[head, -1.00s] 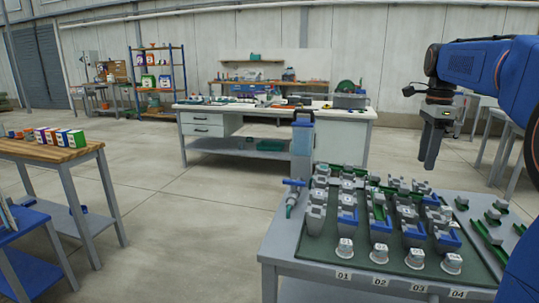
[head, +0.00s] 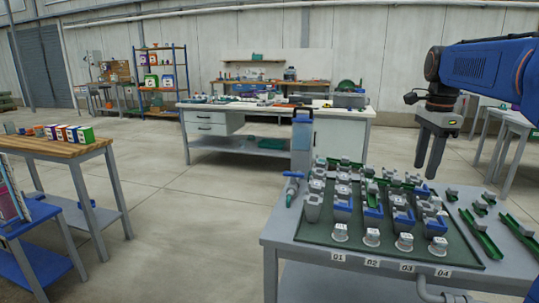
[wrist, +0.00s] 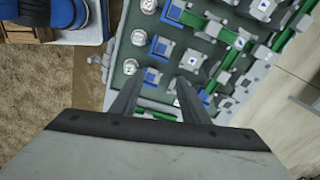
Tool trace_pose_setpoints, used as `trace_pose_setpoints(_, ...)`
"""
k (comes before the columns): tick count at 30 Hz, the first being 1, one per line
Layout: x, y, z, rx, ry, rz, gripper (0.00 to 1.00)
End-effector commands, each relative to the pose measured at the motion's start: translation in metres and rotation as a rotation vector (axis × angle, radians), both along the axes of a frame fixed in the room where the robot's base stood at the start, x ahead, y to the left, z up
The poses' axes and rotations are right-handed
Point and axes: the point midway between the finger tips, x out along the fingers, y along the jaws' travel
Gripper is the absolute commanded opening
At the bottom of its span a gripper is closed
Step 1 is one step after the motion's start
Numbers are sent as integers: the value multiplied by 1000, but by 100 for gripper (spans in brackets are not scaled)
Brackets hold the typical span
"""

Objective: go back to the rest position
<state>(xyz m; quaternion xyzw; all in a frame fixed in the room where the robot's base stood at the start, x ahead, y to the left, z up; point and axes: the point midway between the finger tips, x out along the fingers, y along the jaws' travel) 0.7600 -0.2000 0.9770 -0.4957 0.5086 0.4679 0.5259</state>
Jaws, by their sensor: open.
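My gripper (head: 430,172) hangs from the blue arm at the right of the head view, above the right part of the fertigation skid table (head: 281,262). Its two fingers point down with a gap between them, and nothing is between them. In the wrist view my gripper (wrist: 158,88) is also open and empty, its fingers over the skid's grey and blue fittings. The fingers appear apart from the fittings below. No rest position is marked in either view.
Green mat (head: 318,237) carries several grey, blue and green valve parts and white caps. A wooden table (head: 60,150) with small boxes is at left. A white workbench (head: 230,107) stands behind. Open floor lies between.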

Motion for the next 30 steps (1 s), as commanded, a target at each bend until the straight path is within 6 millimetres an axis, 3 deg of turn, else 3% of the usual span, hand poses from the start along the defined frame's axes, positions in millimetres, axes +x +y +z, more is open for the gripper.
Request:
trace_pose_setpoints(8,-43,31,-17,-29,-51,248,42)
trace_pose_setpoints(14,-93,62,-45,-73,-106,538,42)
trace_pose_setpoints(23,-169,98,-103,-167,-184,977,42)
trace_pose_setpoints(30,-227,119,-160,-265,-236,1319,42)
